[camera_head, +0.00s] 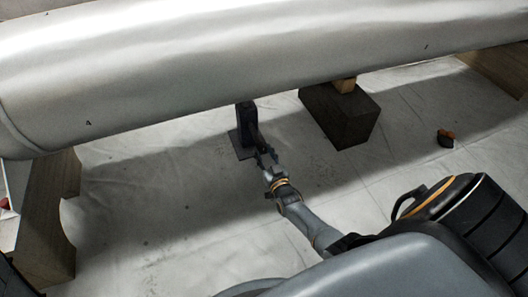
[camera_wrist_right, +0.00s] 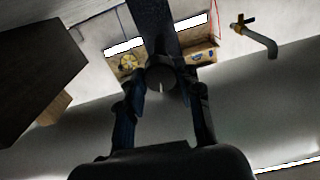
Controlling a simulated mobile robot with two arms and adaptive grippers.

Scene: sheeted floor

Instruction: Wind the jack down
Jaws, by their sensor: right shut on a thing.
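The jack (camera_head: 245,122) is a dark upright post on a flat base plate, standing on the sheeted floor under a big pale cylinder (camera_head: 240,65). My right gripper (camera_head: 263,157) reaches up to the jack's near side and is shut on its knob. In the right wrist view a round dark knob (camera_wrist_right: 161,79) sits between the fingertips of the gripper (camera_wrist_right: 163,95), with the dark post of the jack (camera_wrist_right: 153,25) behind it. The fingers partly hide the knob's sides. The jack's top meets the cylinder's lower edge in the head view; whether they touch I cannot tell. My left gripper is not in view.
A dark block (camera_head: 340,122) with a small wooden piece (camera_head: 344,85) on top stands right of the jack. Wooden cradles stand at the left (camera_head: 45,215) and far right (camera_head: 497,68).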

